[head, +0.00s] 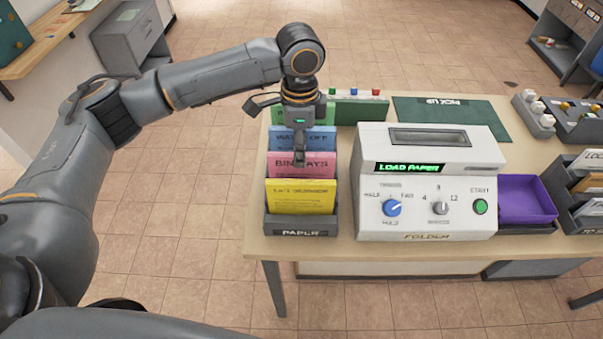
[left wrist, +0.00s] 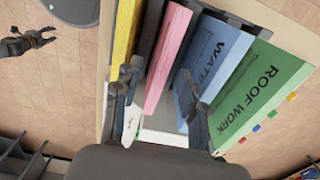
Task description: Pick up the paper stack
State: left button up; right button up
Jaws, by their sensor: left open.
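Four-colour paper stacks stand in a dark grey holder labelled PAPER (head: 300,232). They are yellow (head: 300,197) in front, pink BIN DAYS (head: 318,165), blue (head: 320,137) and green at the back. My left gripper (head: 298,158) points down over the pink and blue stacks. In the left wrist view its fingers (left wrist: 158,82) are apart, one near the yellow and pink stacks (left wrist: 166,55), the other in front of the blue stack (left wrist: 213,62). The green ROOF WORK stack (left wrist: 262,88) is beyond. Contact cannot be told. A dark shape, probably my right gripper (left wrist: 38,41), shows small at the left.
A white folder machine (head: 425,180) showing LOAD PAPER stands close right of the holder. A purple tray (head: 522,200) is right of it, and a green PICK UP mat (head: 450,109) lies behind. Floor is open left of the table.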

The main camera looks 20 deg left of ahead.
aim_at(302, 178)
pick_arm(q)
jog(key=shift+w+f, duration=0.1)
jog(key=shift+f, duration=0.45)
jog(key=shift+w+f, duration=0.1)
jog(key=shift+f, duration=0.15)
notch_tip(302, 178, down, 5)
jog(key=shift+d+f+p, duration=0.1)
jog(key=shift+f+p, duration=0.05)
jog(key=shift+p, duration=0.85)
grip_shut()
pick_arm(e)
jog(key=shift+w+r, duration=0.4)
jog(key=shift+r, duration=0.2)
jog(key=shift+w+r, duration=0.4)
jog(key=shift+r, duration=0.2)
